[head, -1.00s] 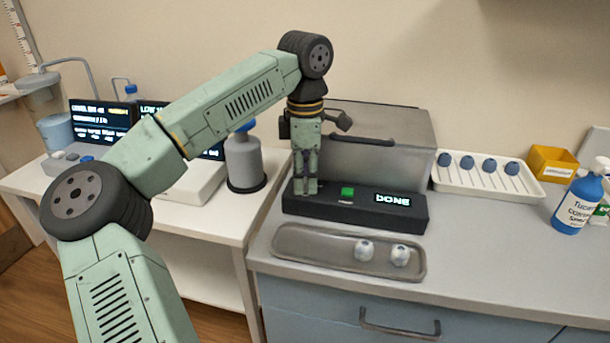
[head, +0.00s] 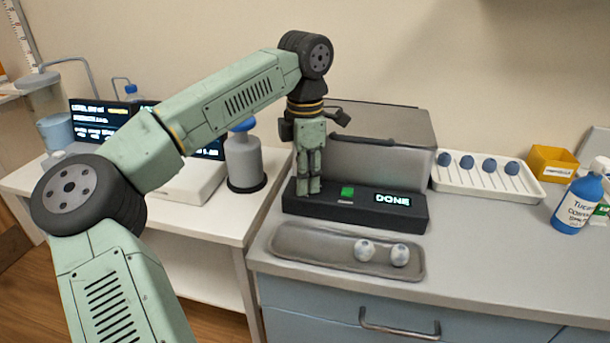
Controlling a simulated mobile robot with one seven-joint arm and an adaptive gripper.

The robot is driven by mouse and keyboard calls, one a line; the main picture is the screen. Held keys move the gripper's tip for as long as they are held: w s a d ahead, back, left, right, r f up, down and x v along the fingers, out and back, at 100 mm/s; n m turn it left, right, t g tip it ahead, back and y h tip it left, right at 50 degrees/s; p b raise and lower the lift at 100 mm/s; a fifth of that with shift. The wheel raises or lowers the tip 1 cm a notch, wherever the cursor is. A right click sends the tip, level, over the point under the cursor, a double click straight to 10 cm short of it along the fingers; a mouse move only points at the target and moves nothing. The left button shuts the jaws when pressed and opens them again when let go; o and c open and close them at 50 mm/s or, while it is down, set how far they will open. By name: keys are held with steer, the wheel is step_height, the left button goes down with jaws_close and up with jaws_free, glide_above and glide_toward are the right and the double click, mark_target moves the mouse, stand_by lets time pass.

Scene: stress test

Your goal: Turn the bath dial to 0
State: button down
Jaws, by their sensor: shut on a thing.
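The bath (head: 385,165) is a grey metal box with a lid, against the wall on the counter. Its black front panel (head: 360,210) carries a lit green button (head: 347,192) and a display (head: 393,200) that reads "DONE". My gripper (head: 309,188) points straight down at the left end of this panel. Its fingers are shut on the bath dial, which they hide from view. The dial's mark and setting cannot be read.
A grey tray (head: 310,258) with two small whitish round items lies before the panel. A white rack (head: 500,188) with several blue knobs, a yellow box (head: 553,163) and a blue spray bottle (head: 578,205) stand right. A grey bottle (head: 243,160) and screens (head: 100,120) are left.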

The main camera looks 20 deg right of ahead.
steer(key=n, duration=0.5)
steer(key=shift+s+n, duration=0.1)
steer(key=shift+n, duration=0.2)
stand_by(0.5)
steer(key=c, duration=1.6)
jaws_free()
steer(key=shift+r, duration=0.1)
step_height(320, 180, up, 12)
steer(key=shift+f, duration=0.1)
